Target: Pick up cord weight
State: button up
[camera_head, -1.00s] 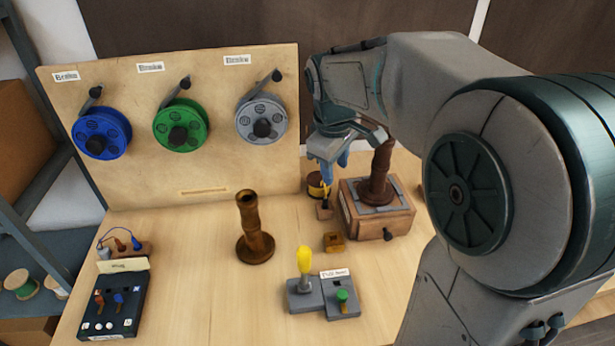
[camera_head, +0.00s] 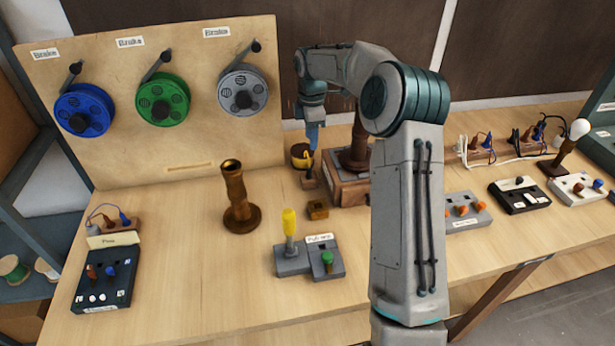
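My gripper (camera_head: 313,136) points straight down at the back of the bench, its blue fingers seen nearly edge-on. Its tips are just above or beside a small brown block with a dark and yellow upright part (camera_head: 309,178). I cannot tell whether they touch it or how far apart they are. A small brass-brown block (camera_head: 318,210) lies on the bench in front. A round dark brown pot with a yellowish band (camera_head: 301,156) stands just behind the fingers. No label shows which of these is the cord weight.
A wooden box with a dark lamp stem (camera_head: 350,192) stands right of the fingers, partly behind my arm. A brown turned stem (camera_head: 238,200) and a grey switch unit (camera_head: 309,261) stand in front. The reel board (camera_head: 170,90) rises behind.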

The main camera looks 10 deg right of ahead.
send_over(309, 169)
jog(key=f, duration=0.6)
jog(key=shift+w+f+p, duration=0.1)
jog(key=shift+w+p, duration=0.15)
jog(key=shift+p, duration=0.15)
jog(key=shift+s+f+p, duration=0.1)
jog(key=shift+f+p, duration=0.3)
jog(key=shift+f, duration=0.5)
notch_tip(309, 169, down, 4)
jog(key=shift+f+p, duration=0.15)
jog(key=shift+p, duration=0.5)
grip_shut()
